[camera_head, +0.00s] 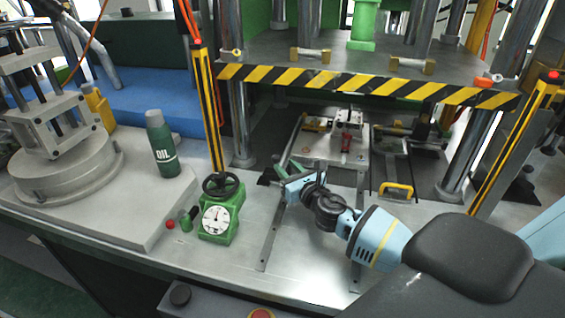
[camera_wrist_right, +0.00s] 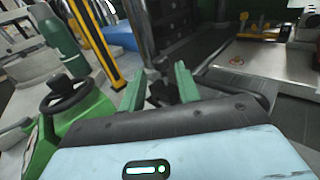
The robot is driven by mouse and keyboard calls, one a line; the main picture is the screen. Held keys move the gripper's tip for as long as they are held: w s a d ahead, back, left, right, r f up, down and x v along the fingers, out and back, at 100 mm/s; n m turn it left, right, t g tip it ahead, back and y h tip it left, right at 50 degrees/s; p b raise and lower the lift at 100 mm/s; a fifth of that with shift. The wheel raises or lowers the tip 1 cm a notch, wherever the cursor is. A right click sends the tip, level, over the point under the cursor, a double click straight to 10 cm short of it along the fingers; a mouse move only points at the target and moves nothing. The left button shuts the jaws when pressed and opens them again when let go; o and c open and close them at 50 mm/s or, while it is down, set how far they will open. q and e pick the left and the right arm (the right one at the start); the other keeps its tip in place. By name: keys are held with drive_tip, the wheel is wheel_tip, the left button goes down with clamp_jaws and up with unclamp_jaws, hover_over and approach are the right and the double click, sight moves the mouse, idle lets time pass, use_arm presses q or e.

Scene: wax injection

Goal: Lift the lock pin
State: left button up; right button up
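A small red upright part (camera_head: 346,143), which may be the lock pin, stands on the light metal mold plate (camera_head: 318,152) under the press. I cannot tell for certain that it is the pin. My right gripper (camera_head: 278,173) is in front and to the left of that plate, above the metal table, apart from the red part. In the right wrist view the two green fingers of the right gripper (camera_wrist_right: 158,88) are spread apart with nothing held between them. The plate (camera_wrist_right: 262,62) shows at the upper right of that view. My left gripper is not in view.
A green gauge with a handwheel (camera_head: 218,212) stands left of the right gripper, near a green oil bottle (camera_head: 162,145). A striped press plate (camera_head: 370,85) hangs above the mold. Yellow-black posts (camera_head: 207,110) flank it. A yellow handle (camera_head: 397,188) lies at right.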

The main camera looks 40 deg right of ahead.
drive_tip(key=shift+s, duration=1.25)
drive_tip(key=shift+a, duration=0.1)
